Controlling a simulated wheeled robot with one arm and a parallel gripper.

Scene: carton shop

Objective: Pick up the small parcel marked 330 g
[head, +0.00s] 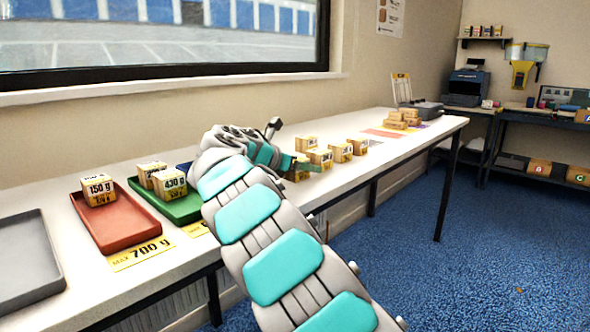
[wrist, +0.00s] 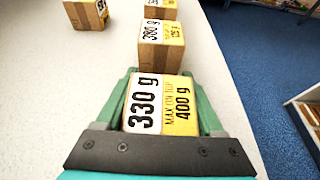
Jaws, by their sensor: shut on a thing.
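The small parcel marked 330 g (wrist: 160,103) is a brown carton with a white and yellow label that also reads max on top 400 g. It sits between the two green fingers of my gripper (wrist: 163,105) in the wrist view, and the gripper is shut on it. In the head view my gripper (head: 298,167) is over the table among small parcels, and the held parcel is mostly hidden by the fingers and my arm. Whether the parcel touches the table cannot be told.
A parcel marked 380 g (wrist: 161,45) stands just beyond the held one, with others behind. A red tray (head: 140,228) and a green tray (head: 183,208) hold parcels at left. A grey tray (head: 25,255) is empty. The white table (head: 290,215) has free room near its front edge.

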